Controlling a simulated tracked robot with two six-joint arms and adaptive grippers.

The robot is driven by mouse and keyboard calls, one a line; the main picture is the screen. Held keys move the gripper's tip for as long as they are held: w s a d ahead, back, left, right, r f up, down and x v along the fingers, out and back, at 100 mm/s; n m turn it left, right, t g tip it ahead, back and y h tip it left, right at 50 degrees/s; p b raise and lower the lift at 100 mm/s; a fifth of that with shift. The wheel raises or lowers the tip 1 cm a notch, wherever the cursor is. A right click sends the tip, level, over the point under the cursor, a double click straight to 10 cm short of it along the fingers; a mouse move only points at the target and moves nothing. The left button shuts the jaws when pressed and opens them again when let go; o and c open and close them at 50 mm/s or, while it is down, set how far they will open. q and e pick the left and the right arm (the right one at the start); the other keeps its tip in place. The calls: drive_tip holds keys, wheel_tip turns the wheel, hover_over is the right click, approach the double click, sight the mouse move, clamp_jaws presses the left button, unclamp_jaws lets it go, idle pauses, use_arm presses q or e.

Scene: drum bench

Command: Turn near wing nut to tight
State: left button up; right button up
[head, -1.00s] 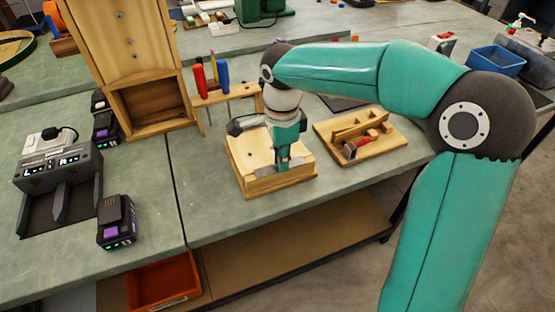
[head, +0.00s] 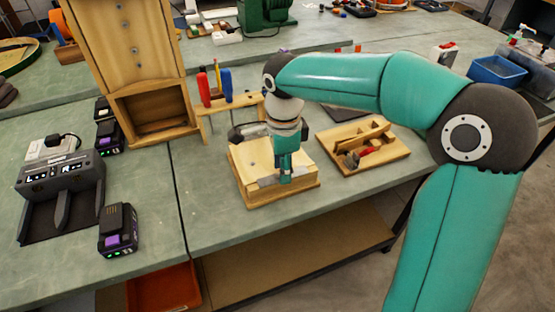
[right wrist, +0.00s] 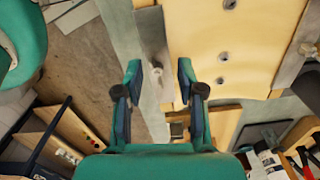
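The pale wooden block (head: 252,160) sits on the bench with a grey metal plate (head: 267,182) along its near side. My right gripper (head: 285,179) points down over the near side of the block, by the plate. In the right wrist view its two fingers (right wrist: 160,72) stand apart with a gap between them. A grey metal strip (right wrist: 150,38) and a pale wooden surface with several dark spots (right wrist: 222,55) show beyond them. My left gripper is not in view.
A wooden tray (head: 390,154) with tools lies right of the block. A tall wooden cabinet (head: 105,55) and a screwdriver rack (head: 240,104) stand behind it to the left. A charger (head: 60,190) and a battery (head: 119,232) are at left. Bare bench lies between.

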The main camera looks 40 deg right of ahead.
wheel_tip(320, 180, up, 12)
idle(0.5)
drive_tip(key=shift+f, duration=0.1)
